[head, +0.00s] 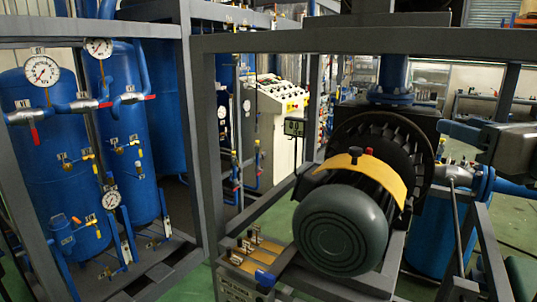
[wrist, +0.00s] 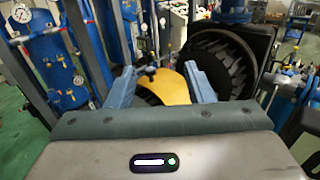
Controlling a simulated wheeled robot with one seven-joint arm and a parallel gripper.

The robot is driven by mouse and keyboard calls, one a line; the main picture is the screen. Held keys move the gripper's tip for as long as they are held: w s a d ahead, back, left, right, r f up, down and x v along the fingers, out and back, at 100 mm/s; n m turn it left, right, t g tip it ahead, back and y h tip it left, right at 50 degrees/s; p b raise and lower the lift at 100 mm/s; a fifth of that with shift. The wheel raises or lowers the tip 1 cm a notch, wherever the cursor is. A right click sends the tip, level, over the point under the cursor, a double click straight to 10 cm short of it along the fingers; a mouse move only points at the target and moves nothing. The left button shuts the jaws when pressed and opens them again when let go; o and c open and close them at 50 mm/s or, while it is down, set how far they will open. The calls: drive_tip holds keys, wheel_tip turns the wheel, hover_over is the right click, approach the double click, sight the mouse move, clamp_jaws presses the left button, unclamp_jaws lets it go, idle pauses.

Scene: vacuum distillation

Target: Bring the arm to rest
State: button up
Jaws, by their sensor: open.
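My gripper (wrist: 159,70) is open in the wrist view, with its two blue-grey fingers spread apart and nothing between them. In the head view my gripper (head: 443,150) reaches in from the right edge, pointing left, near the black ribbed housing of the motor (head: 345,228). The motor has a yellow plate on top with a red knob and a black knob. The yellow plate (wrist: 172,84) shows beyond and between the fingers in the wrist view. I cannot tell the exact gap between fingers and motor.
A grey metal frame (head: 330,40) surrounds the motor. Blue tanks with gauges (head: 42,72) and valves stand at left. A control panel (head: 283,97) stands behind. A valve block (head: 245,262) sits low, left of the motor. Blue pipework (head: 486,182) lies close under my gripper.

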drive_tip(key=a+f+n+g, duration=0.4)
drive_tip(key=a+f+n, duration=0.2)
drive_tip(key=f+n, duration=0.3)
drive_tip(key=a+f+n+g, duration=0.4)
drive_tip(key=a+f+n, duration=0.25)
drive_tip(key=f, duration=0.45)
drive_tip(key=s+a+f+n+g+h, duration=0.1)
drive_tip(key=s+f+n+g+h, duration=0.1)
drive_tip(key=f+n, duration=0.6)
drive_tip(key=s+a+f+n+g+h, duration=0.1)
drive_tip(key=s+f+n+g+h, duration=0.1)
drive_tip(key=s+f+n+g, duration=0.2)
wheel_tip(320, 180, down, 4)
drive_tip(key=s+n, duration=0.1)
drive_tip(key=n, duration=0.5)
drive_tip(key=shift+s+r, duration=0.15)
drive_tip(key=shift+c, duration=1.3)
drive_tip(key=shift+a, duration=0.1)
